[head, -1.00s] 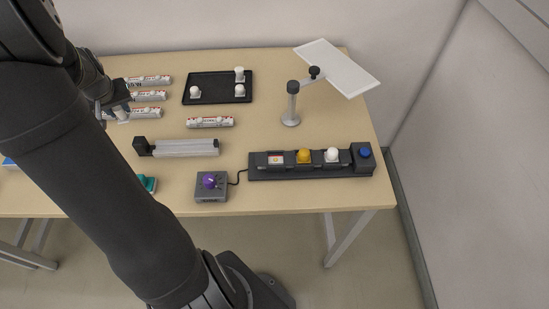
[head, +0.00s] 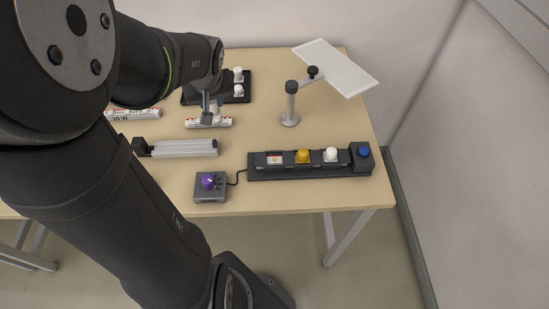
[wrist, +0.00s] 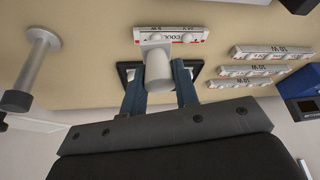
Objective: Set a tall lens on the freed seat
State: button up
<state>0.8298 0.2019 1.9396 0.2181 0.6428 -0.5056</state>
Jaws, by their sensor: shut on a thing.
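My gripper (wrist: 160,88) is shut on a white cylindrical lens (wrist: 157,72), which stands between the two fingers in the wrist view. In the head view my gripper (head: 211,112) is at the short white strip marked COOL (head: 192,123). The strip also shows beyond the lens in the wrist view (wrist: 200,34), with pale round bumps along its edge. The lens's far end overlaps the strip there; I cannot tell if they touch. The black tray (head: 245,99) behind holds white lenses (head: 239,72); its left part is hidden by my arm.
A dark fixture (head: 258,174) bears a yellow dome (head: 303,156), a white dome (head: 331,155) and a blue button (head: 364,152). A grey box with a purple knob (head: 208,181), a metal bar (head: 185,148) and a post with a white panel (head: 336,67) stand nearby. More strips (wrist: 270,52) lie aside.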

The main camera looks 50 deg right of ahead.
jog(key=s+d+r+m, duration=0.1)
jog(key=s+r, duration=0.1)
jog(key=s, duration=1.3)
jog(key=s+d+r, duration=0.2)
jog(key=s, duration=1.3)
jog(key=shift+h, duration=0.3)
jog(key=w+f, duration=0.2)
jog(key=w, duration=0.2)
jog(key=w+f, duration=0.5)
jog(key=w, duration=0.2)
jog(key=shift+w+d+f, duration=0.25)
jog(key=shift+w+d, duration=0.1)
jog(key=shift+f, duration=2)
jog(key=shift+f, duration=0.1)
jog(key=o, duration=0.6)
jog(key=shift+c, duration=0.2)
jog(key=o, duration=0.4)
